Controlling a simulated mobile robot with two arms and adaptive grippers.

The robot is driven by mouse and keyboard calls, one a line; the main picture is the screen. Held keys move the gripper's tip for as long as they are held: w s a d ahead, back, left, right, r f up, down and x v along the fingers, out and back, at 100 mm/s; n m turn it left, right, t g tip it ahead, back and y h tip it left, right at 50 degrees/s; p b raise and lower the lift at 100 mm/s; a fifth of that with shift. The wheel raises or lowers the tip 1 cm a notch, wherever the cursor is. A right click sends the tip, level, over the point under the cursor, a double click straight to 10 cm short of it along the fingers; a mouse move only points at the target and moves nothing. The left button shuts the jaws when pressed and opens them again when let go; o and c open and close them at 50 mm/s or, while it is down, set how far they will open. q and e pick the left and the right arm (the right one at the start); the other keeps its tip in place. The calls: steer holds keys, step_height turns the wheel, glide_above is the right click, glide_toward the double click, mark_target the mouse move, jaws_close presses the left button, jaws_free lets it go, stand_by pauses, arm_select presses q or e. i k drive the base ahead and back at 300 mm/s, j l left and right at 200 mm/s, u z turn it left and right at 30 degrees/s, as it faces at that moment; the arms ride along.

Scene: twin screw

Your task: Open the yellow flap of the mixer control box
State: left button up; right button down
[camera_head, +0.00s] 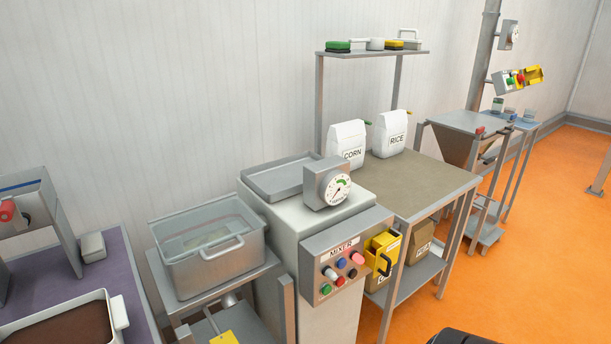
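The mixer control box (324,263) is a grey box labelled MIXER on the front of a tall grey cabinet. Its face carries several coloured buttons and knobs. The yellow flap (379,243) is at the right end of the box's face, with a black handle (386,263) standing out from it. The flap seems to lie over that end of the face; I cannot see behind it.
A dial gauge (328,184) stands above the box. To the right is a table (427,181) with CORN (346,146) and RICE (391,134) bags. Open orange floor (510,275) lies to the right.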

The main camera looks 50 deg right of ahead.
mark_target(387, 246)
steer(key=z, duration=2.15)
